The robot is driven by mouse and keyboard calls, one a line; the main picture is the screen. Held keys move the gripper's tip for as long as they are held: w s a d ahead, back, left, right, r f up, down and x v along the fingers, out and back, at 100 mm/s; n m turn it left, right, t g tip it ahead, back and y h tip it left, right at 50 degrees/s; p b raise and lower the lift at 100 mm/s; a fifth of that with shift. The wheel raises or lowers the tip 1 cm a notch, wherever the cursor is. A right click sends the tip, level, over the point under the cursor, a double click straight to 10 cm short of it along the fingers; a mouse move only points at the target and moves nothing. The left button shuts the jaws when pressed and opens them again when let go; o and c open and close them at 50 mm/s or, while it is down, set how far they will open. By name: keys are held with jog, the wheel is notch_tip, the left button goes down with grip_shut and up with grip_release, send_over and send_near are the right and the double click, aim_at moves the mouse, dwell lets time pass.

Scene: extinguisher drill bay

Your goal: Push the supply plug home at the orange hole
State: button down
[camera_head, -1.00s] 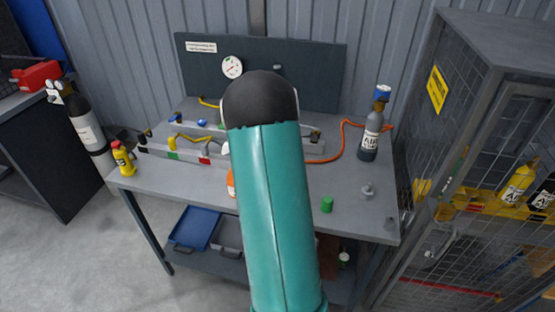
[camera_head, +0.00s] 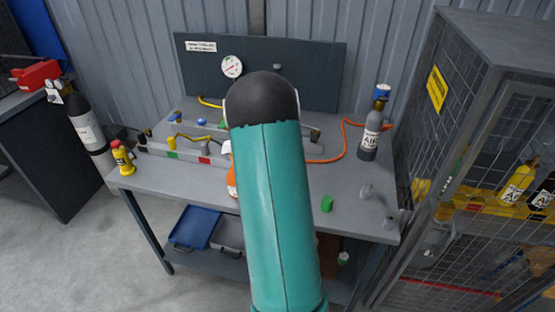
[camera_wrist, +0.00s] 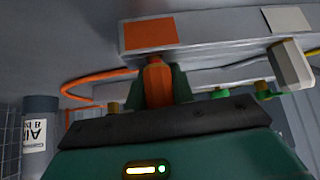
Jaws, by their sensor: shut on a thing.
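The orange supply plug (camera_wrist: 157,78) shows in the wrist view between the dark green fingers of my gripper (camera_wrist: 163,90), which is shut on it. Its tip is at the edge of the grey rail (camera_wrist: 205,33), beside the orange square label (camera_wrist: 150,34). The orange hole itself is hidden, so I cannot tell how deep the plug sits. An orange hose (camera_wrist: 88,84) curves away to the left. In the head view my arm hides the gripper and plug; the orange hose (camera_head: 343,140) runs from behind it toward the grey AIR bottle (camera_head: 370,140).
An orange bottle (camera_head: 231,184) is partly behind my arm. A gauge panel (camera_head: 300,75) stands behind; a mesh cage (camera_head: 480,130) is at right.

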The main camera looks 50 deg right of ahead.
jog(key=shift+s+a+f, duration=0.1)
jog(key=shift+a+f, duration=0.2)
jog(key=shift+f, duration=0.25)
jog(key=shift+s+a+f, duration=0.1)
jog(key=shift+a+f, duration=0.15)
jog(key=shift+f, duration=0.3)
jog(key=c, duration=1.6)
grip_release()
jog(key=o, duration=0.4)
jog(key=shift+w+d+f, duration=0.1)
jog(key=shift+c, duration=0.2)
jog(key=shift+o, duration=0.7)
jog(key=shift+w, duration=0.1)
jog(key=d+r+v, duration=0.1)
jog(key=v, duration=1.3)
jog(key=shift+d+r, duration=0.25)
jog(key=shift+d, duration=0.05)
